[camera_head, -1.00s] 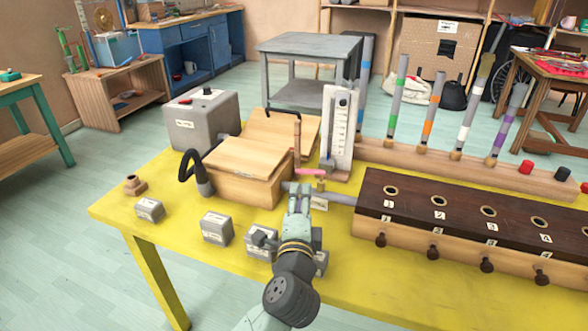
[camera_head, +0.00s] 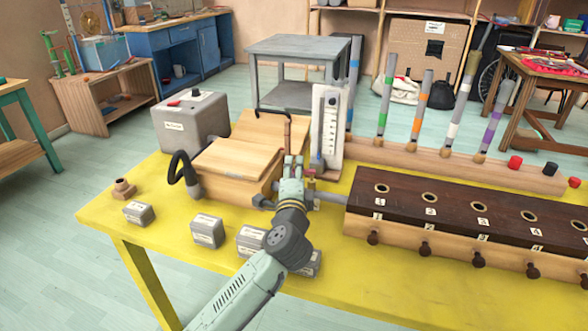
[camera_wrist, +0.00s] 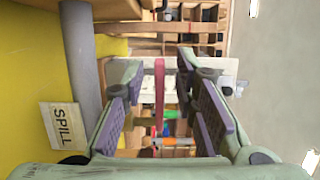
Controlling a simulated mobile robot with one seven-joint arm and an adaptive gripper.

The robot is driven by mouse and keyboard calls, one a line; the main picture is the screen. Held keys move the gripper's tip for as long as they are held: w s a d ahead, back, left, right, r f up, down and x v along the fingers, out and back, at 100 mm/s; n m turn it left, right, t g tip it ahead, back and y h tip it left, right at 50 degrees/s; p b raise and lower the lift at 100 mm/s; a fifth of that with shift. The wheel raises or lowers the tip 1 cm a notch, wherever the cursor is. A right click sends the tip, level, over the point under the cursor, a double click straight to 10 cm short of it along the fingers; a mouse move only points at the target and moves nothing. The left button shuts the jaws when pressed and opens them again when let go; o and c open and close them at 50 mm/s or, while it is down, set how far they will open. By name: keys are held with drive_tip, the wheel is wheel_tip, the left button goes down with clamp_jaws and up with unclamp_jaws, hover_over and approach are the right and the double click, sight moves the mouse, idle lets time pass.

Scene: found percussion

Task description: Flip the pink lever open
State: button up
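The pink lever shows in the wrist view as a thin upright pink bar (camera_wrist: 159,92), seen through the gap between my fingers. In the head view it is mostly hidden behind my gripper (camera_head: 292,166). My gripper is open, with its padded fingers on either side of the bar in the wrist view (camera_wrist: 165,88). I cannot tell how far beyond the fingertips the lever is, and no contact shows. The lever's place is beside the grey pipe (camera_head: 328,197), between the wooden box (camera_head: 235,165) and the dark numbered block.
A white gauge panel (camera_head: 328,130) stands close behind my gripper. The dark numbered block (camera_head: 450,213) is to the right. Small grey labelled blocks (camera_head: 207,231) line the yellow table's front (camera_head: 170,215).

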clamp_jaws()
idle(0.6)
